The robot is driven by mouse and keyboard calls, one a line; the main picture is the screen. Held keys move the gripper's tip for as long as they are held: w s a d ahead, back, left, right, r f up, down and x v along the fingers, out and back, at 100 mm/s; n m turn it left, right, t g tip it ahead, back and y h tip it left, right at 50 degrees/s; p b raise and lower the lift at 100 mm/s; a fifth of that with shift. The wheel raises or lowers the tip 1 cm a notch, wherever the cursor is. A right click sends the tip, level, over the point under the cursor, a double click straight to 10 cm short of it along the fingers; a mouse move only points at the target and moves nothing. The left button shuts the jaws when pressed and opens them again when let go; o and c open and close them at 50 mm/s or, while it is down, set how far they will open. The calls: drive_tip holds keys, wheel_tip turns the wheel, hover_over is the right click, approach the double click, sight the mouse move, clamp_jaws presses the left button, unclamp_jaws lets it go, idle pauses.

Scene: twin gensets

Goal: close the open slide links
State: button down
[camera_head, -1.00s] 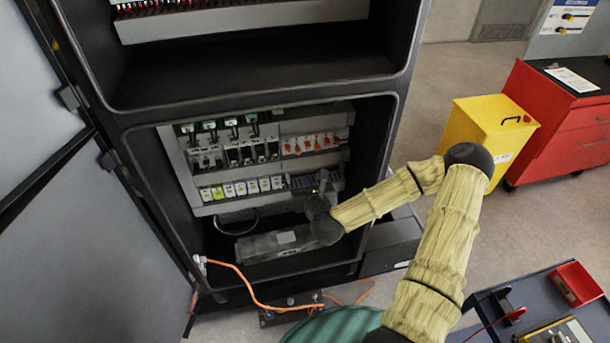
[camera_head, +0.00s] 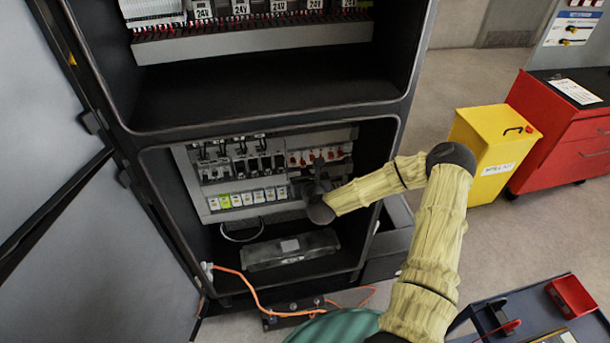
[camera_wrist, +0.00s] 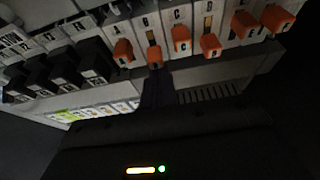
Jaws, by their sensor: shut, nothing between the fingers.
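Several orange slide links (camera_head: 295,159) sit on white terminals at the right of the lower cabinet bay. In the wrist view they form a slanting row. The second link from the left (camera_wrist: 154,58) and the fourth (camera_wrist: 210,45) sit lower on their terminals than their neighbours, such as the third (camera_wrist: 182,38). My gripper (camera_head: 318,168) is shut and empty in front of the links. In the wrist view its dark fingertips (camera_wrist: 157,78) are just below the second link; I cannot tell if they touch. In the head view my gripper hides some of the links.
Dark breakers (camera_wrist: 62,75) and a row of white and green terminals (camera_head: 245,197) lie left of the links. The bay's side frame (camera_head: 385,170) is close to my forearm. A grey box (camera_head: 290,250) lies on the bay floor. An orange cable (camera_head: 250,290) hangs at the front.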

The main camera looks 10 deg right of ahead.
wheel_tip(320, 180, up, 2)
drive_tip(key=shift+r+p, duration=0.25)
drive_tip(key=shift+p, duration=0.2)
drive_tip(key=shift+w+r, duration=0.1)
drive_tip(key=shift+w, duration=0.05)
wheel_tip(320, 180, down, 5)
drive_tip(key=b, duration=0.4)
drive_tip(key=b+v, duration=0.2)
drive_tip(key=v, duration=0.8)
drive_tip(key=shift+s, duration=0.2)
drive_tip(key=shift+r, duration=0.1)
